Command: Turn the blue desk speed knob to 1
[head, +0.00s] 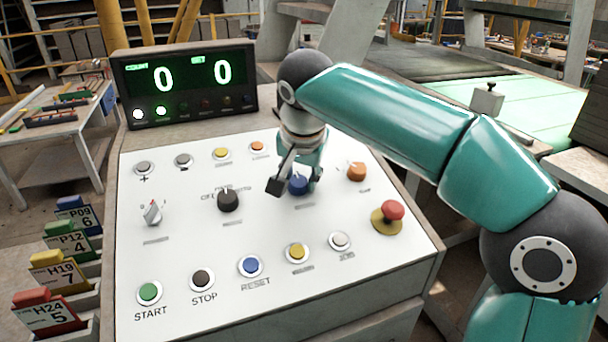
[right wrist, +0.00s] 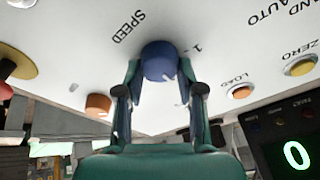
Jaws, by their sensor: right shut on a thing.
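The blue speed knob (head: 299,184) stands on the white sloping panel of the desk, right of a black knob. It also shows in the right wrist view (right wrist: 159,62), close to the printed word SPEED and a mark reading 1. My right gripper (head: 296,181) reaches down over it, with one finger on each side, shut on the knob. In the right wrist view the fingers (right wrist: 160,80) flank the knob's sides. A small pale mark shows on the knob, but its exact setting is hard to tell. My left gripper is not in view.
A black knob (head: 228,200), an orange knob (head: 357,172) and a red mushroom button (head: 392,211) stand near the blue knob. A row of buttons, including green START (head: 149,292), runs along the front. The display box (head: 186,85) at the back reads 0 and 0.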

